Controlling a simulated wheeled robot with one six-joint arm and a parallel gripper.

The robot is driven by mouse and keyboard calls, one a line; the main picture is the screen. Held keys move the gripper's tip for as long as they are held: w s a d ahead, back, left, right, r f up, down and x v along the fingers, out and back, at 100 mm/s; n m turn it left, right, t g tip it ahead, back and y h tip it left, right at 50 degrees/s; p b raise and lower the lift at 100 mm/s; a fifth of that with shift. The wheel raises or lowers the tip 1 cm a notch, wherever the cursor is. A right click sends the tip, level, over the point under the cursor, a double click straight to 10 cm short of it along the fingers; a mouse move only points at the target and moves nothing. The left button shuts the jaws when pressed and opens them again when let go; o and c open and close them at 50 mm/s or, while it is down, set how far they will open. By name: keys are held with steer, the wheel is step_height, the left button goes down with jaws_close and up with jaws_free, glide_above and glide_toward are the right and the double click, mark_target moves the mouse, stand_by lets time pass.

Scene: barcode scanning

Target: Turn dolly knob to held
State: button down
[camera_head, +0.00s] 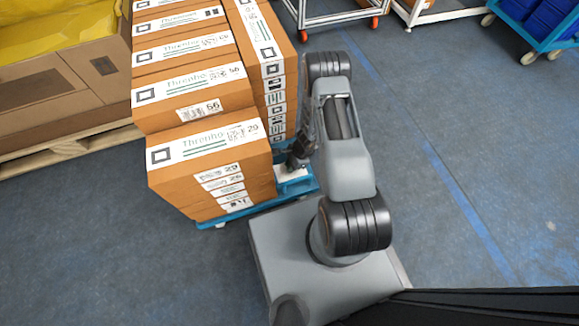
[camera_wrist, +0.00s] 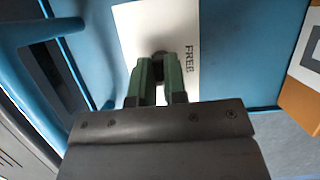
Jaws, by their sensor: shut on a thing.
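The blue dolly (camera_head: 262,206) stands on the floor with a white plate (camera_head: 291,183) on its bare corner. In the wrist view the plate (camera_wrist: 135,30) carries the word FREE on its right side. The dark knob (camera_wrist: 159,55) sits on the plate, mostly hidden behind the green fingers. My gripper (camera_wrist: 160,72) is shut on the knob, one finger on each side. In the head view my gripper (camera_head: 298,158) is low over the plate. The knob's pointing direction and any other wording are hidden.
Stacked brown cartons (camera_head: 210,158) stand on the dolly, close to the left of my gripper. A blue bar (camera_wrist: 45,32) rises at the left of the wrist view. A large open box (camera_head: 60,90) is on a pallet at left. Floor at right is clear.

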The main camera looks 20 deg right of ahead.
steer(key=shift+d+f+m, duration=0.1)
steer(key=shift+f+m, duration=0.05)
steer(key=shift+m, duration=0.15)
steer(key=c, duration=1.2)
jaws_free()
steer(key=shift+o, duration=0.2)
steer(key=shift+r, duration=0.25)
steer(key=p+v, duration=0.6)
steer(key=v, duration=0.7)
steer(key=shift+r, duration=0.15)
steer(key=shift+d, duration=0.1)
